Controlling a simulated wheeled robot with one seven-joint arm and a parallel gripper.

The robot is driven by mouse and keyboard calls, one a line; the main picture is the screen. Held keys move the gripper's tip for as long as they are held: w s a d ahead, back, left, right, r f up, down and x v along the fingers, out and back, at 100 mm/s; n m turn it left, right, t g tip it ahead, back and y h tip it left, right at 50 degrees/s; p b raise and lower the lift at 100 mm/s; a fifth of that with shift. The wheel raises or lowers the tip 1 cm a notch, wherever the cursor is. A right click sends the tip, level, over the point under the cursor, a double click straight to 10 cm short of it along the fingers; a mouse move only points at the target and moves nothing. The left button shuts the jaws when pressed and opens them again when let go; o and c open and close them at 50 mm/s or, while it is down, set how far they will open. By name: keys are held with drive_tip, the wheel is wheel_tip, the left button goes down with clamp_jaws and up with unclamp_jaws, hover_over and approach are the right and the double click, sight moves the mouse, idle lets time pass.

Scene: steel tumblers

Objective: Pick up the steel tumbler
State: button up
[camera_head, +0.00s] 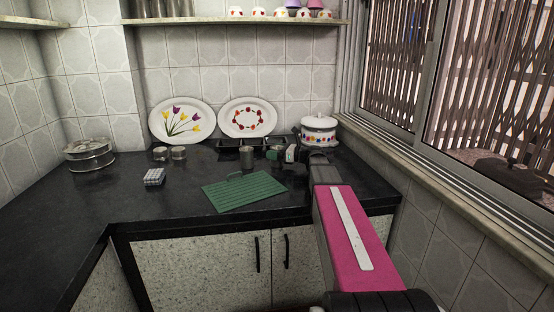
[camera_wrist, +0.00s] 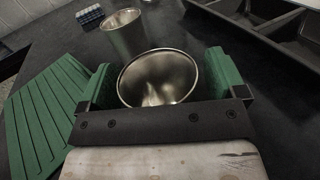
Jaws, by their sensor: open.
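A steel tumbler (camera_wrist: 158,80) sits between the two green fingers of my open gripper (camera_wrist: 160,82) in the wrist view, seen from above into its mouth. Its lower part is hidden by my gripper's dark body, and I cannot tell whether a finger touches it. A second steel tumbler (camera_wrist: 126,36) stands upright beyond it, outside the fingers. In the head view that second tumbler (camera_head: 247,157) stands behind the green board, left of my gripper (camera_head: 282,154). The tumbler at my gripper is mostly hidden there.
A ridged green board (camera_head: 245,191) lies on the black counter in front. A black compartment tray (camera_wrist: 270,30) is close on the right in the wrist view. Plates (camera_head: 180,121) and a white pot (camera_head: 318,131) stand behind. A small gridded block (camera_head: 154,177) is left. The left counter has free room.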

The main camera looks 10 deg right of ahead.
drive_tip(key=c, duration=1)
